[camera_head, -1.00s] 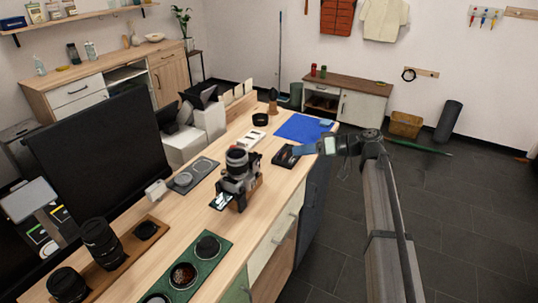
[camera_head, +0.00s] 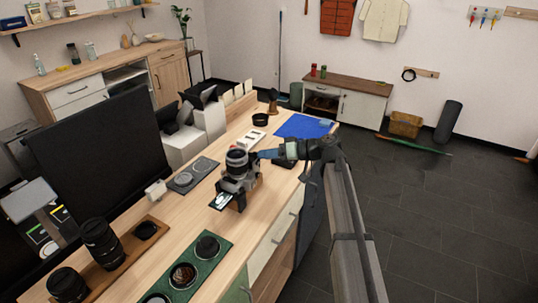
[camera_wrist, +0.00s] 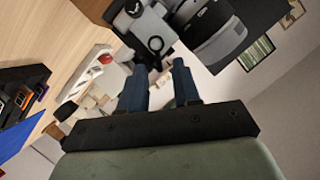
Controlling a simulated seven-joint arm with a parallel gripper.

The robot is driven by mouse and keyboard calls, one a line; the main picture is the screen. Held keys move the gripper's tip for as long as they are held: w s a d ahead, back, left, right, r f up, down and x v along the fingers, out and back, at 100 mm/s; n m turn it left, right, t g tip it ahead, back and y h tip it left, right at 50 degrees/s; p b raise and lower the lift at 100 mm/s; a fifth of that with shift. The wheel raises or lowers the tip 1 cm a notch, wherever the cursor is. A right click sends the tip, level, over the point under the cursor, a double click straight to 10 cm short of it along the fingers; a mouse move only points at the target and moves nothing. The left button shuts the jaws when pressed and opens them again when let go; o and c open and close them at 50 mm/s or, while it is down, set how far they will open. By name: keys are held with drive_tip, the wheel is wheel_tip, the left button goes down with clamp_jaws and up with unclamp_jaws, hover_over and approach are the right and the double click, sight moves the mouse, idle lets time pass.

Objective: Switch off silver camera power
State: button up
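The silver camera (camera_head: 236,184), with a large upright lens (camera_head: 237,160), stands on the wooden bench in the head view. It also shows at the top of the wrist view as a silver-grey body (camera_wrist: 155,25) with a black ring on it. The power switch cannot be made out clearly. My gripper (camera_head: 256,155) is just right of the lens in the head view, its blue fingers pointing at the camera; contact cannot be told. In the wrist view my gripper (camera_wrist: 160,75) has its two fingers apart with nothing held between them.
A blue mat (camera_head: 303,126) lies at the bench's far end. A grey tray (camera_head: 192,175) is left of the camera, and a green lens tray (camera_head: 215,262) is in front. A dark monitor (camera_head: 95,145) stands at left.

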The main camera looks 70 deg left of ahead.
clamp_jaws()
drive_tip(key=shift+d, duration=0.1)
idle(0.5)
drive_tip(key=shift+s+d+r+n+t+y, duration=0.1)
drive_tip(key=shift+s+d+n+t+y, duration=0.3)
drive_tip(key=shift+n, duration=0.4)
drive_tip(key=shift+s+d+r+n+t+y, duration=0.1)
drive_tip(key=shift+r+n+t+y, duration=0.1)
drive_tip(key=shift+n+t, duration=0.5)
drive_tip(key=shift+s+d+r+n+t+y, duration=0.1)
drive_tip(key=shift+s+d+n+t+y, duration=0.2)
drive_tip(key=shift+n, duration=0.6)
unclamp_jaws()
